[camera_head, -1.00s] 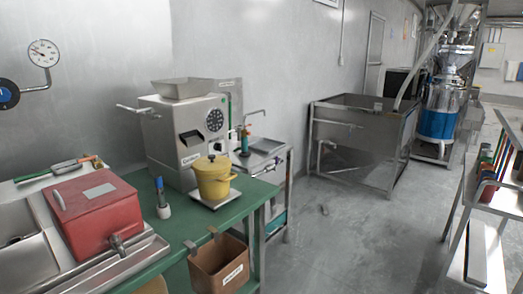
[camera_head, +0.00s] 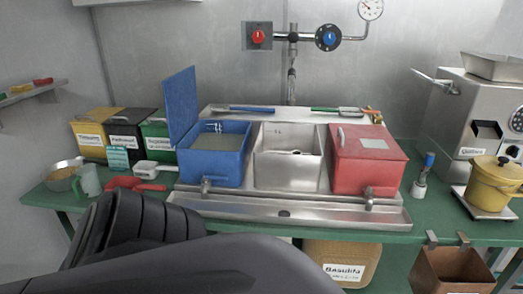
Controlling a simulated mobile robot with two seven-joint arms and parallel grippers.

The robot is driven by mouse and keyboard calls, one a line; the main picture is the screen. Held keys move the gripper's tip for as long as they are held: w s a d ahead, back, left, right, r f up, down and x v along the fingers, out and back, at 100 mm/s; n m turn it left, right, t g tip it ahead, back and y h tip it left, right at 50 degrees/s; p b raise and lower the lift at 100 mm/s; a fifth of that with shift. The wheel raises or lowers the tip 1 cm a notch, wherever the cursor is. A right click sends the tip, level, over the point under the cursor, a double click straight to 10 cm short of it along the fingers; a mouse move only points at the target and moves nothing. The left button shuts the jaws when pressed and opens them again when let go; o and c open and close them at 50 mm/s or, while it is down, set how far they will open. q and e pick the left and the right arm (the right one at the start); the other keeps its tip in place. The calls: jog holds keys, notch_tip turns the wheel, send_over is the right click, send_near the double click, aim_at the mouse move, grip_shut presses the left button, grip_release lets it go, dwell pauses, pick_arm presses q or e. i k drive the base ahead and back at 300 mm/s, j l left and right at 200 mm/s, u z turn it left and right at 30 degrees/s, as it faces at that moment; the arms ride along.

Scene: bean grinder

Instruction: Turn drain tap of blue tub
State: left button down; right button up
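The blue tub (camera_head: 212,170) stands at the left of the steel sink unit, with its blue lid (camera_head: 182,104) raised upright at its left side. Greyish contents show inside it. Its drain tap (camera_head: 206,187) is a small metal spigot low on the tub's front face, above the steel trough (camera_head: 284,212). One of my dark arms crosses the bottom of the view in front of the table, below and left of the tap. Neither gripper's fingers can be seen.
A steel basin (camera_head: 288,172) and a closed red tub (camera_head: 366,160) with its own tap stand right of the blue tub. Labelled boxes (camera_head: 122,130), a red-handled tool (camera_head: 134,184) and a jug (camera_head: 88,180) crowd the left. A yellow pot (camera_head: 494,184) is far right.

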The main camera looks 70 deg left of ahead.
aim_at(205, 178)
jog(key=u, duration=0.4)
jog(key=j+u, duration=0.1)
jog(key=u, duration=0.75)
jog(key=j+u, duration=0.1)
jog(key=u, duration=0.7)
jog(key=i+j, duration=0.2)
jog(key=j, duration=0.15)
jog(key=i+j, duration=0.2)
jog(key=j, duration=0.1)
